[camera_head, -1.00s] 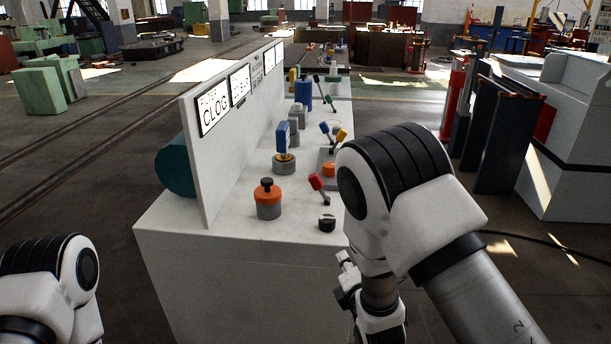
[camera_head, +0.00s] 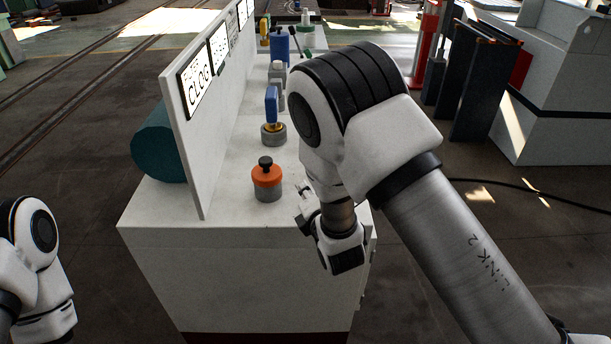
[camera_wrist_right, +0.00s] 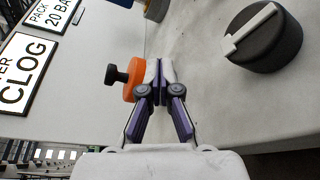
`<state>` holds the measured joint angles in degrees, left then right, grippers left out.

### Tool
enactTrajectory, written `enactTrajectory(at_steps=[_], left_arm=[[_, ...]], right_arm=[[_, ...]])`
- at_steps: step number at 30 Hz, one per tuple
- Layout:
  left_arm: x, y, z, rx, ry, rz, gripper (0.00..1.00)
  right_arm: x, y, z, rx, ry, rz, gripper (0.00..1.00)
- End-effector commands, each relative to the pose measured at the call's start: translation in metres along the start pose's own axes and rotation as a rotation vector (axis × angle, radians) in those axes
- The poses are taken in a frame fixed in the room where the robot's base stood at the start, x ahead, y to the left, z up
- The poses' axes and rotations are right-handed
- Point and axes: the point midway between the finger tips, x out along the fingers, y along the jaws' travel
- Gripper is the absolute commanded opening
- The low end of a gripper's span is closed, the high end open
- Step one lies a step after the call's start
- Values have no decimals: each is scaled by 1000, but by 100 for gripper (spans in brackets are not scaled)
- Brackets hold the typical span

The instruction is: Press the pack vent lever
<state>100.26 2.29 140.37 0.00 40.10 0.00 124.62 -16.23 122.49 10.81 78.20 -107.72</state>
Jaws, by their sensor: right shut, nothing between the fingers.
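My right gripper (camera_head: 306,208) is at the right side of the white console, low under my right arm. In the right wrist view its fingers (camera_wrist_right: 160,75) are shut, with nothing between them. They are over the console top, beside an orange knob with a black cap (camera_wrist_right: 128,85). No part is clearly marked as the pack vent lever. A blue handle on a brass valve (camera_head: 271,105) stands upright behind the orange knob (camera_head: 267,180). My right arm hides the console's right side, where small levers stand. My left arm is at the left edge; its gripper is out of view.
The white console (camera_head: 190,190) has an upright panel (camera_head: 190,130) with labels, including CLOG (camera_wrist_right: 25,75) and one partly reading PACK (camera_wrist_right: 55,12). A black dial with a white pointer (camera_wrist_right: 270,45) is right of the fingers. A teal cylinder (camera_head: 158,145) is behind the panel.

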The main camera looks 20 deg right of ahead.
Motion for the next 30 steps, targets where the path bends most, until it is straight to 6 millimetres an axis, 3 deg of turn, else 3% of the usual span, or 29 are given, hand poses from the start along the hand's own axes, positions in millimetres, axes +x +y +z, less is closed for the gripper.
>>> enactTrajectory(at_steps=[13, 15, 20, 30], left_arm=[[-5, 0, 0, 0, 0, 0, 40], [-10, 0, 0, 0, 0, 0, 40], [-12, 0, 0, 0, 0, 0, 40], [-12, 0, 0, 0, 0, 0, 40]], right_arm=[[92, 0, 1, 1, -1, 1, 0], [86, 2, 16, 1, -4, -3, 0], [79, 1, 35, 0, -2, -1, 0], [77, 0, 38, -1, 0, 0, 0]])
